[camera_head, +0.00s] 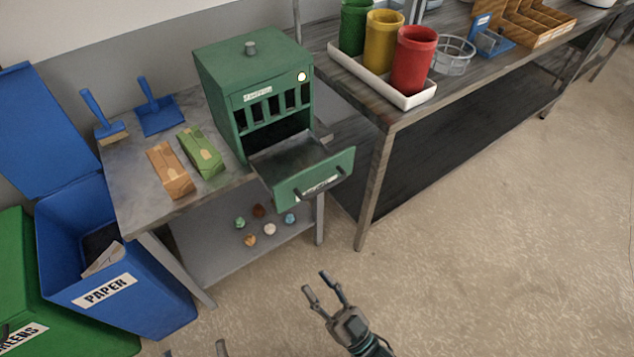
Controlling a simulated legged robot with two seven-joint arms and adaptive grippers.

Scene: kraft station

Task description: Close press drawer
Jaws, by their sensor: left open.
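The press (222,82) is a green metal box with a knob on top, standing on a small grey table. Its drawer (290,157) is pulled out toward the lower right and looks empty. My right gripper (324,283) is open and empty over the floor, below and apart from the drawer. My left gripper (195,350) shows only its two spread fingertips at the bottom edge; the rest is out of frame.
Two paper packs, brown (169,170) and green (201,150), lie left of the press. A blue paper bin (150,308) stands left of the small table (128,200). A long table (400,120) with coloured cups stands at right. Floor at lower right is free.

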